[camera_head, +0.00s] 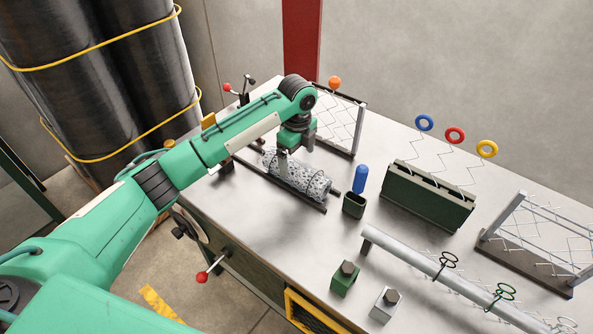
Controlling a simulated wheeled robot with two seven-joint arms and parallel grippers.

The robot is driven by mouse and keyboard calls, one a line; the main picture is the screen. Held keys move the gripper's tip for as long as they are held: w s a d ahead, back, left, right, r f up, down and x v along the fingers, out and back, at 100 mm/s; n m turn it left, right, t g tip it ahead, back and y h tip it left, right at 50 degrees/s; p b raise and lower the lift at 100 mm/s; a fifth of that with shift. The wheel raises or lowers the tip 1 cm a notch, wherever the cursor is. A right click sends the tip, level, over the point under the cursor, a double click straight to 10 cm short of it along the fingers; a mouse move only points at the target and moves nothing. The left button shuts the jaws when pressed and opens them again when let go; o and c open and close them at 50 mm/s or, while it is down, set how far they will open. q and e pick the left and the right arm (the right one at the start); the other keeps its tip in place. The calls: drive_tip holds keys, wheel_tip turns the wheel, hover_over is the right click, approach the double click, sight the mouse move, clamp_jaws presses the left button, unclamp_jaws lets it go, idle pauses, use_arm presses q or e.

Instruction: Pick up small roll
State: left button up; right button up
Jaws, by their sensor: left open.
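The small roll, a grey wire-mesh cylinder (312,184), lies on dark rails on the metal workbench (291,226). My left arm reaches in from the left, and my left gripper (284,165) points down at the roll's left part. The gripper is open, with a finger in front of the roll's near side. Its other finger is hidden, and I cannot tell whether it touches the roll. My right gripper is not in view.
A wire panel in a frame (338,125) stands behind the roll. To the right are a blue-handled tool (360,179), a dark green holder (428,196) and a long grey tube (440,270). Green (344,279) and grey (384,305) blocks sit near the front edge.

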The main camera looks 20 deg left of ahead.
sight(296, 163)
use_arm(q)
drive_tip(key=shift+s+f, duration=0.1)
drive_tip(key=shift+f, duration=0.4)
wheel_tip(296, 163, down, 4)
drive_tip(key=shift+a+r+p, duration=0.15)
drive_tip(key=shift+p, duration=0.7)
drive_tip(key=shift+f, duration=0.5)
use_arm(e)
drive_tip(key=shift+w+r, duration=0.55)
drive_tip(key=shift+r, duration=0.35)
use_arm(q)
drive_tip(key=c, duration=1.4)
